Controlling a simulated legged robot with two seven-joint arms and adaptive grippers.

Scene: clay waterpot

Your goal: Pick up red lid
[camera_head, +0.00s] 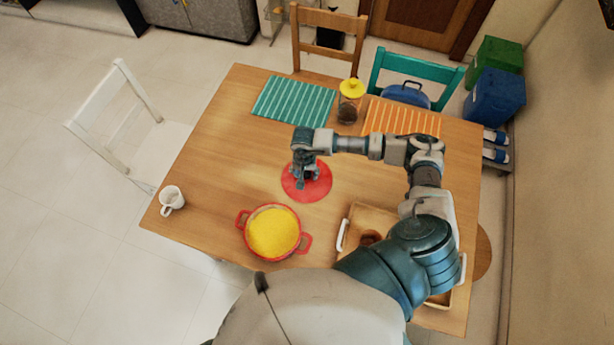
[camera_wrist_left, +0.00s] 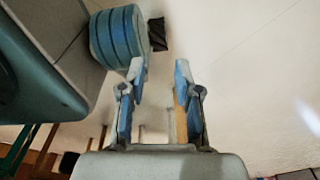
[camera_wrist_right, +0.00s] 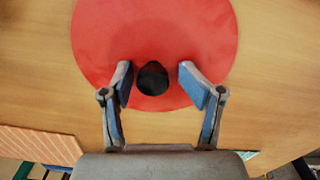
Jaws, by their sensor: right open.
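The red lid (camera_head: 318,188) lies flat on the wooden table, right of and behind the red pot (camera_head: 273,231). In the right wrist view the lid (camera_wrist_right: 155,35) is a large red disc with a round black knob (camera_wrist_right: 152,78) on top. My right gripper (camera_head: 306,186) is above the lid, pointing down, and hides part of it in the head view. Its open fingers (camera_wrist_right: 155,75) are on either side of the knob, with gaps on both sides. My left gripper (camera_wrist_left: 158,70) is open and empty, away from the table; it is not visible in the head view.
The pot holds yellow food. A white mug (camera_head: 171,198) stands at the left table edge. A wooden tray (camera_head: 372,218) with white handles is at the front right, partly behind my right arm. A yellow-topped jar (camera_head: 349,100) stands between striped placemats at the back.

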